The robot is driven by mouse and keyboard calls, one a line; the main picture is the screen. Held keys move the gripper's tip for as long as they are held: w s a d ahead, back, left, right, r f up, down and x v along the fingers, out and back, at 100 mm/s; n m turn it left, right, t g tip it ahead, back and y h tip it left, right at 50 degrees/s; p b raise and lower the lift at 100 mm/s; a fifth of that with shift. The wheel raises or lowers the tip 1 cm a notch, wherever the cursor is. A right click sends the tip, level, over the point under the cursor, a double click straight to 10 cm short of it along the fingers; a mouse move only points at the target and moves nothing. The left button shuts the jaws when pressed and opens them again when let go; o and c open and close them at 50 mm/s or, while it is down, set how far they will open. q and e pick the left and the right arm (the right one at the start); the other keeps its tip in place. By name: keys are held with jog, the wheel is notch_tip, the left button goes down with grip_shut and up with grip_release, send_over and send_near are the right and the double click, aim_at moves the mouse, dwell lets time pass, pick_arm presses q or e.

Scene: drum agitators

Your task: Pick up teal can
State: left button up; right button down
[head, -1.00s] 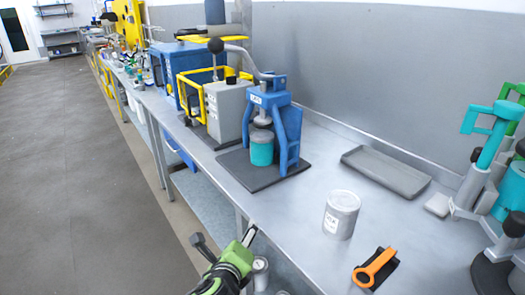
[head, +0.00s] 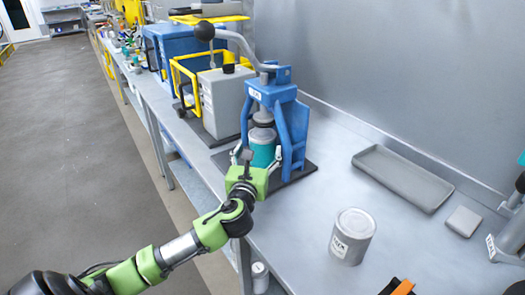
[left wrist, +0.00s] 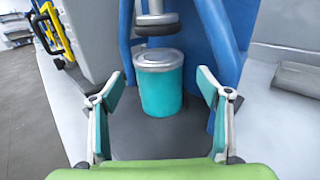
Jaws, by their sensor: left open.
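The teal can (head: 262,154) stands upright under the plunger of the blue lever press (head: 291,132), on the press's dark base. In the left wrist view the teal can (left wrist: 160,90) has a grey lid and sits between and beyond the two fingers. My left gripper (head: 258,158) is open in front of the press, facing the can; the left wrist view shows its fingers (left wrist: 162,100) spread, apart from the can. In the head view the gripper partly hides the can's lower part.
A grey can (head: 352,237) stands on the bench to the right. A grey tray (head: 402,178) and a small grey block (head: 464,221) lie behind it. A grey box machine (head: 222,103) with a yellow frame stands left of the press. The bench between is clear.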

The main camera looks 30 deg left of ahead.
aim_at(260, 144)
pick_arm(q)
jog(key=shift+x, duration=0.75)
jog(key=x, duration=0.3)
jog(key=shift+w+a+f+p, duration=0.15)
jog(key=shift+a+p, duration=0.1)
jog(key=shift+p, duration=0.05)
jog(key=shift+w+a, duration=0.1)
jog(key=shift+w, duration=0.3)
jog(key=c, duration=1.8)
pick_arm(e)
jog(key=shift+t, duration=0.3)
jog(key=w, duration=0.2)
jog(key=w+a+r, duration=0.1)
jog(key=w, duration=0.1)
pick_arm(q)
jog(key=shift+r, duration=0.2)
jog(key=shift+c, duration=0.2)
